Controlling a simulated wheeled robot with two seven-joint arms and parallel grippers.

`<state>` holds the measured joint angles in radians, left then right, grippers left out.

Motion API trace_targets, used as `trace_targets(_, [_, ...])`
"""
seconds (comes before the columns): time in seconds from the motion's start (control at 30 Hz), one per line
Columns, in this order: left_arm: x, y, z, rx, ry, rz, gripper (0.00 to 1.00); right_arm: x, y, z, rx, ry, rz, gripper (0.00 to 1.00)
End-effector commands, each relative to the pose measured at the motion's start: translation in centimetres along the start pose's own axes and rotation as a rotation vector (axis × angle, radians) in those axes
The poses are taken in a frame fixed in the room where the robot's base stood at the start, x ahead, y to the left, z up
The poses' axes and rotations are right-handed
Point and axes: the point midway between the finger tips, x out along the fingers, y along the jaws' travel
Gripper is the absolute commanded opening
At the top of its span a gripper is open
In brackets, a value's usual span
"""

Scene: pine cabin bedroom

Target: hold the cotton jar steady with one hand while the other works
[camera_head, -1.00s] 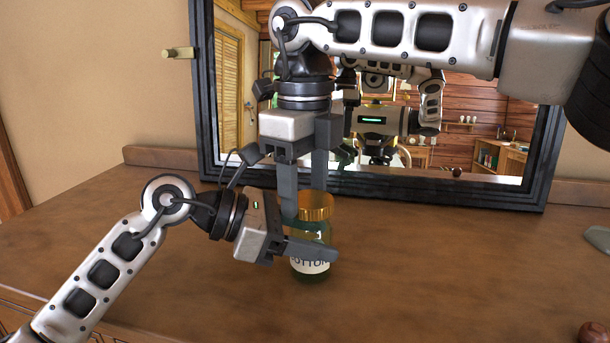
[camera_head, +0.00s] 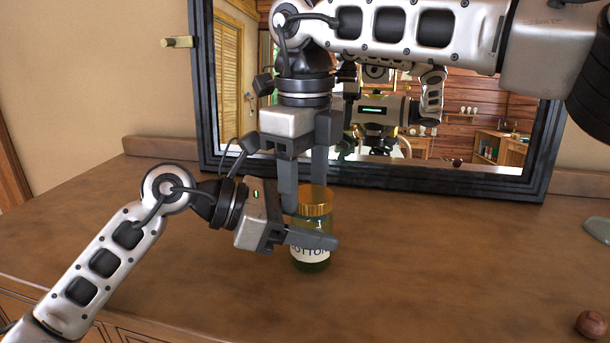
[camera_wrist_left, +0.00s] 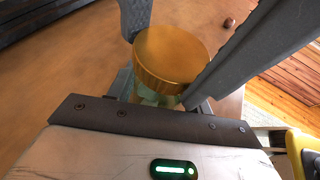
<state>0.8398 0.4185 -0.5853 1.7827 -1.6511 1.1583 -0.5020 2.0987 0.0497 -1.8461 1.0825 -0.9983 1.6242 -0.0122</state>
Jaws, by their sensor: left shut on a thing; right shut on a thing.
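The cotton jar (camera_head: 311,258) is green glass with a white label and a gold lid (camera_head: 315,200). It stands upright on the wooden dresser top. My left gripper (camera_head: 312,236) comes in low from the left and is shut on the jar's body, one finger across the front above the label. My right gripper (camera_head: 305,197) points down from above and is shut on the lid, its fingers at the lid's sides. In the left wrist view, the gold lid (camera_wrist_left: 172,55) sits on the jar between the fingers. The jar's far side is hidden.
A dark-framed mirror (camera_head: 375,185) stands behind the jar and reflects the room and me. A brown round object (camera_head: 592,324) lies at the front right. A grey flat object (camera_head: 599,231) lies at the right edge. The dresser top (camera_head: 450,270) is clear right of the jar.

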Motion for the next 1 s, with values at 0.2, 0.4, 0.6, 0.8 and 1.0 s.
trace_targets(0.2, [0.0, 0.0, 0.0, 0.0, -0.001, 0.001, 0.0, 0.2, 0.1, 0.0, -0.001, 0.0, 0.002, 0.73])
trace_targets(0.4, [0.0, 0.1, 0.0, -0.001, -0.002, 0.003, 0.0, 0.2, 0.3, 0.1, -0.006, 0.0, 0.006, 0.73])
trace_targets(0.6, [0.0, 0.1, 0.0, -0.002, -0.002, 0.004, 0.0, 0.1, 0.5, 0.1, -0.01, 0.0, 0.006, 0.73])
trace_targets(0.8, [0.1, 0.1, 0.0, -0.003, 0.0, 0.004, 0.0, -1.4, 0.5, 0.2, -0.01, -0.004, 0.004, 0.73])
trace_targets(1.0, [0.1, 0.0, -0.1, -0.003, 0.003, 0.0, 0.0, -3.9, 0.3, 0.2, -0.006, -0.004, 0.002, 0.73])
